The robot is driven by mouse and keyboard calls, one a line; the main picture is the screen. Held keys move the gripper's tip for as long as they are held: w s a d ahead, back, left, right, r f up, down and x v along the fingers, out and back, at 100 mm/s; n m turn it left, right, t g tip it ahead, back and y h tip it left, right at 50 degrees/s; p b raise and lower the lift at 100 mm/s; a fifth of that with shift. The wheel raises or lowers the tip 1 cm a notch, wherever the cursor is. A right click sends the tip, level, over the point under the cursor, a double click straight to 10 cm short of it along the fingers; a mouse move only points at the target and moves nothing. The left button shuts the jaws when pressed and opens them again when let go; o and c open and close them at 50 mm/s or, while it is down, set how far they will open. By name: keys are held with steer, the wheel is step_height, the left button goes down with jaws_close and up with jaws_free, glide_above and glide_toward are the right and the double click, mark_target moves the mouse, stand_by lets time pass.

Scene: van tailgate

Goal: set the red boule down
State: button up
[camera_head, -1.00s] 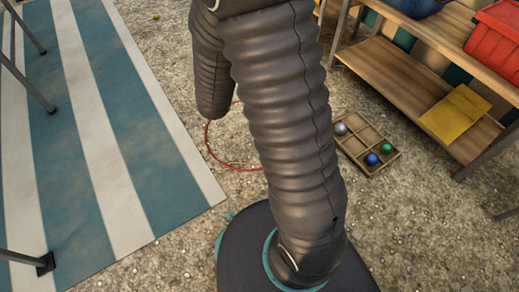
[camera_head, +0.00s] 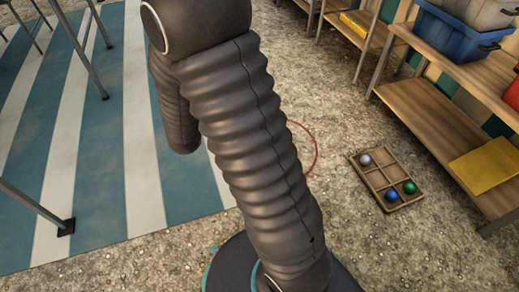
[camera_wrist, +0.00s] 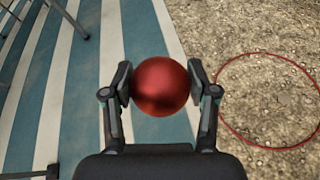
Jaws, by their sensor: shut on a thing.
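The red boule (camera_wrist: 160,86) is a shiny metallic ball between the two fingers of my gripper (camera_wrist: 160,82) in the wrist view. The fingers are shut on its left and right sides. Below the boule in that picture lies the striped mat, with gravel to the right. In the head view my arm hides the gripper and the boule.
A red ring (camera_wrist: 222,100) lies on the gravel right of the boule; part of it shows in the head view (camera_head: 316,150). A compartmented wooden tray (camera_head: 377,190) holds silver, blue and green balls. Wooden shelves (camera_head: 440,125) stand at right. Table legs (camera_head: 40,208) stand on the striped mat (camera_head: 105,235).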

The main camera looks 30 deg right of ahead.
steer(key=d+f+m+g+h, duration=0.25)
steer(key=d+f, duration=0.35)
steer(key=d, duration=0.4)
steer(key=d+f+m+g+h, duration=0.2)
steer(key=d+f+m+h, duration=0.2)
steer(key=d+f, duration=0.45)
steer(key=s+d+f+m+g+h, duration=0.1)
steer(key=s+d+f+m+g, duration=0.3)
steer(key=s+d+f, duration=0.45)
steer(key=s+d+f+m+g+h, duration=0.2)
steer(key=s+d+f+m+g, duration=0.3)
steer(key=d, duration=0.6)
steer(key=shift+n+t+y, duration=0.25)
steer(key=shift+n+t, duration=0.5)
steer(key=shift+n, duration=0.2)
steer(key=w+a+f, duration=0.1)
steer(key=w+f, duration=0.1)
steer(key=w, duration=0.2)
steer(key=w+a+f+b, duration=0.1)
steer(key=w+f, duration=0.2)
steer(key=w, duration=0.1)
steer(key=w+a+f, duration=0.1)
steer(key=w+f, duration=0.2)
steer(key=w, duration=0.1)
steer(key=shift+b, duration=0.4)
steer(key=shift+f+b, duration=0.35)
steer(key=shift+f, duration=1.45)
steer(key=shift+f, duration=0.1)
